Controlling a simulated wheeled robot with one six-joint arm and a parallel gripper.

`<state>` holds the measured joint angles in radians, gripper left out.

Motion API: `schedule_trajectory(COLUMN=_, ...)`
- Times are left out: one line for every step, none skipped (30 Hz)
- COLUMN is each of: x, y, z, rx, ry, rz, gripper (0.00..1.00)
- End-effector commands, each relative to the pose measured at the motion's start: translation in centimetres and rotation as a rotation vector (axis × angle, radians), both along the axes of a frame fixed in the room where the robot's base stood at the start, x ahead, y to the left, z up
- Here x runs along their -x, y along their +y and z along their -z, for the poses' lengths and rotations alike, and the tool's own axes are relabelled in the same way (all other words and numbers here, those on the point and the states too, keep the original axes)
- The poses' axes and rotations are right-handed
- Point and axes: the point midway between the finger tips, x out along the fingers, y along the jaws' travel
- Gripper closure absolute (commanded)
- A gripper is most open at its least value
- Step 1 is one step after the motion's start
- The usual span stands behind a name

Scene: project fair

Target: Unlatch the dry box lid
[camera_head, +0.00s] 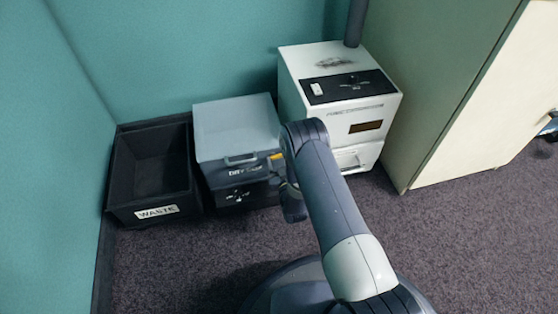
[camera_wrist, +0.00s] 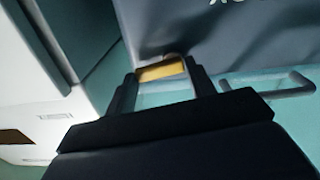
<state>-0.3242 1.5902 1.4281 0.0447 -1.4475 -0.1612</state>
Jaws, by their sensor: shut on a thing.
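The dry box (camera_head: 242,184) is a dark box with a grey lid (camera_head: 235,125) and a handle on the lid's front edge. The lid lies flat on the box. A yellow latch (camera_head: 277,156) sits at the right of the box front. My gripper (camera_wrist: 161,72) is at this latch, and the wrist view shows the yellow latch (camera_wrist: 160,71) between the fingertips, shut on it. The lid handle (camera_wrist: 270,88) shows to the right in the wrist view. In the head view my arm hides the fingertips and part of the box's right side.
A black bin labelled WASTE (camera_head: 153,175) stands left of the dry box. A white machine (camera_head: 340,100) with a dark top panel stands close on the right, and a pale cabinet (camera_head: 450,100) is further right. The carpet (camera_head: 480,240) in front is clear.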

Motion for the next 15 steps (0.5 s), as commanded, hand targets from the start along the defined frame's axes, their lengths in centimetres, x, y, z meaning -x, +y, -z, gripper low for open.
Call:
schedule_trajectory(x=-0.02, y=-0.02, z=0.09, rx=-0.038, ry=0.011, rz=0.0, gripper=0.71)
schedule_trajectory(x=-0.01, y=-0.03, z=0.13, rx=-0.061, ry=0.017, rz=0.0, gripper=0.71)
schedule_trajectory(x=-0.02, y=-0.04, z=0.17, rx=-0.088, ry=0.025, rz=0.0, gripper=0.71)
schedule_trajectory(x=-0.02, y=-0.05, z=0.2, rx=-0.107, ry=0.031, rz=0.0, gripper=0.71)
schedule_trajectory(x=-0.03, y=-0.05, z=0.23, rx=-0.122, ry=0.035, rz=0.0, gripper=0.71)
schedule_trajectory(x=-0.03, y=-0.06, z=0.25, rx=-0.139, ry=0.04, rz=0.0, gripper=0.71)
schedule_trajectory(x=-0.03, y=-0.07, z=0.27, rx=-0.148, ry=0.043, rz=0.0, gripper=0.71)
schedule_trajectory(x=-0.03, y=-0.06, z=0.28, rx=-0.156, ry=0.045, rz=-0.001, gripper=0.71)
schedule_trajectory(x=-0.03, y=-0.07, z=0.29, rx=-0.163, ry=0.047, rz=-0.001, gripper=0.71)
schedule_trajectory(x=-0.02, y=-0.07, z=0.3, rx=-0.165, ry=0.048, rz=-0.001, gripper=0.71)
schedule_trajectory(x=-0.02, y=-0.07, z=0.3, rx=-0.167, ry=0.048, rz=-0.001, gripper=0.71)
schedule_trajectory(x=-0.03, y=-0.06, z=0.29, rx=-0.167, ry=0.048, rz=-0.001, gripper=0.71)
schedule_trajectory(x=-0.02, y=-0.07, z=0.29, rx=-0.167, ry=0.048, rz=-0.001, gripper=0.71)
schedule_trajectory(x=-0.02, y=-0.06, z=0.29, rx=-0.167, ry=0.048, rz=-0.001, gripper=0.71)
schedule_trajectory(x=-0.02, y=-0.06, z=0.29, rx=-0.167, ry=0.048, rz=-0.001, gripper=0.71)
